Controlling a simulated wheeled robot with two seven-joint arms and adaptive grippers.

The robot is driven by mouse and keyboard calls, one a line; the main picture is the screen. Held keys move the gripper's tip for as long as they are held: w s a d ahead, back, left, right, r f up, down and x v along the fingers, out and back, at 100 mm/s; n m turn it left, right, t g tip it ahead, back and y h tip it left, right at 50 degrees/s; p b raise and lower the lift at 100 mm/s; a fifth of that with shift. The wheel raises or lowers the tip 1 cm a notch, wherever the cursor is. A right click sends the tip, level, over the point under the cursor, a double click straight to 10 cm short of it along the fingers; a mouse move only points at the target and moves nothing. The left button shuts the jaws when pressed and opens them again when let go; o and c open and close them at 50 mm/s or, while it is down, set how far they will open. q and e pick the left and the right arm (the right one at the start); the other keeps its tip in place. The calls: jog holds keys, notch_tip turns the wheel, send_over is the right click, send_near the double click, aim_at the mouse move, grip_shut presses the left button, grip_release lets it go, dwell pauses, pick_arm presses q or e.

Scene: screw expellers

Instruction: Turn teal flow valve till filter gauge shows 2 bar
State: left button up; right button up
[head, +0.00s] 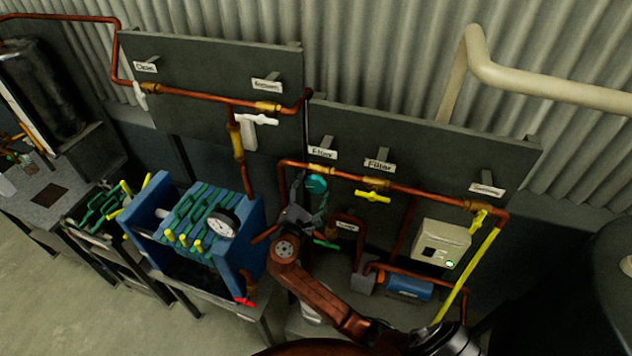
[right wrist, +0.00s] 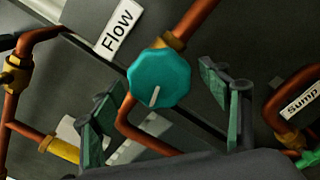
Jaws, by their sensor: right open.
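The teal flow valve (head: 316,184) is a round knob on the copper pipe under the "Flow" label (head: 322,152). In the right wrist view the knob (right wrist: 159,77) shows whole, with a white pointer line running from its centre toward the lower edge. My right gripper (head: 308,208) is just below the knob in the head view. In the wrist view its green-padded fingers (right wrist: 163,105) are spread, one on each side of the knob, with gaps showing. The filter gauge (head: 222,224) is a white dial on the blue filter press; its reading is too small to tell. My left gripper is out of view.
A yellow-handled valve (head: 372,196) sits under the "Filter" label (head: 379,165), right of the knob. Copper pipes run around the knob. The blue filter press (head: 254,225) stands left of my right arm.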

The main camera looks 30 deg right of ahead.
jog(key=shift+x, duration=0.9)
jog(key=shift+c, duration=0.5)
